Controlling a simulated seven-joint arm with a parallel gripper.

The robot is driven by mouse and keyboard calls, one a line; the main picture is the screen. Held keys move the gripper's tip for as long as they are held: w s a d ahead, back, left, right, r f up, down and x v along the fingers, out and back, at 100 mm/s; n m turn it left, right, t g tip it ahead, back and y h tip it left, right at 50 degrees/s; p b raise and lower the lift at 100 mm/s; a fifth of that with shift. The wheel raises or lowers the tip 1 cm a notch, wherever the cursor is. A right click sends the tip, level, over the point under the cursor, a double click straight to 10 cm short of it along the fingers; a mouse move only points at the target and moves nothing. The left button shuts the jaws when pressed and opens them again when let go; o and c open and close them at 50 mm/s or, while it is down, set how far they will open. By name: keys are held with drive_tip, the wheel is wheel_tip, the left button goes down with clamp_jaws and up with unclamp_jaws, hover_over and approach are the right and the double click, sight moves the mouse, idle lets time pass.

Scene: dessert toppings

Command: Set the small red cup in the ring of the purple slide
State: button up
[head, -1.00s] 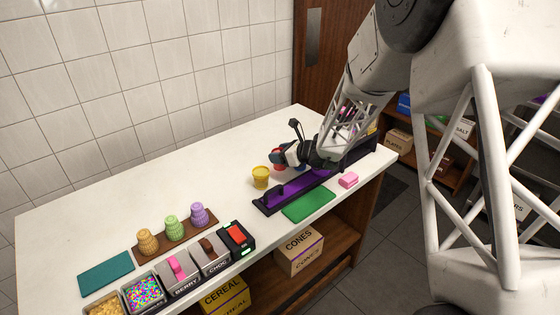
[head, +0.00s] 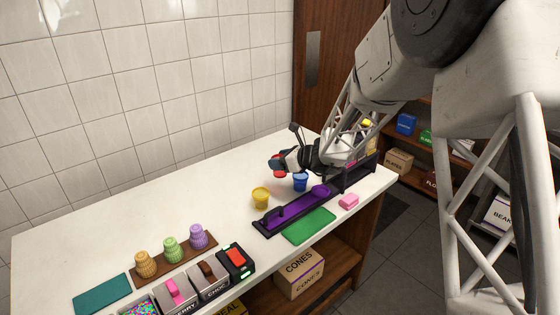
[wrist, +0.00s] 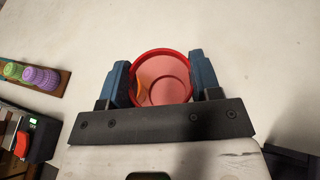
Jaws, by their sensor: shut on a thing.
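My gripper (wrist: 162,84) is shut on the small red cup (wrist: 163,88), one blue finger on each side of its wall. In the head view the red cup (head: 280,173) is mostly hidden by my gripper (head: 279,165), left of the far half of the slide. The purple slide (head: 300,208) lies in a black frame along the front of the counter.
A yellow cup (head: 261,198) and a blue cup (head: 300,182) stand behind the slide. A green mat (head: 308,226) and a pink block (head: 348,202) lie in front of it. Ribbed cones on a brown board (head: 175,257) and topping bins stand at the left.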

drive_tip(key=shift+a, duration=0.1)
drive_tip(key=shift+a+r, duration=0.3)
drive_tip(key=shift+a, duration=0.65)
drive_tip(key=s+a+r+m+t+h, duration=0.15)
drive_tip(key=s+a, duration=0.25)
drive_tip(key=a, duration=0.5)
drive_tip(key=s+a+r+m+t+h, duration=0.1)
drive_tip(key=s+a+r+m, duration=0.15)
drive_tip(key=a, duration=0.65)
drive_tip(key=s+a+r+m+t+h, duration=0.15)
drive_tip(key=s+a, duration=0.25)
drive_tip(key=a, duration=0.4)
drive_tip(key=w+d+f+m+t+h, duration=0.1)
drive_tip(key=w+d+f+m+h, duration=0.15)
drive_tip(key=d+m+h, duration=0.6)
drive_tip(key=w+d+f+m+t+h, duration=0.1)
drive_tip(key=w+d+f+m+h, duration=0.2)
drive_tip(key=d, duration=1)
drive_tip(key=s+d+f+m+g+h, duration=0.2)
drive_tip(key=s+d+m+g+h, duration=0.1)
drive_tip(key=d, duration=0.8)
drive_tip(key=s+d+f+m+g+h, duration=0.2)
drive_tip(key=s+d+m+h, duration=0.3)
drive_tip(key=d, duration=0.7)
drive_tip(key=shift+s+m+g+h, duration=0.35)
drive_tip(key=shift+m+g+h, duration=0.3)
drive_tip(key=shift+g, duration=0.25)
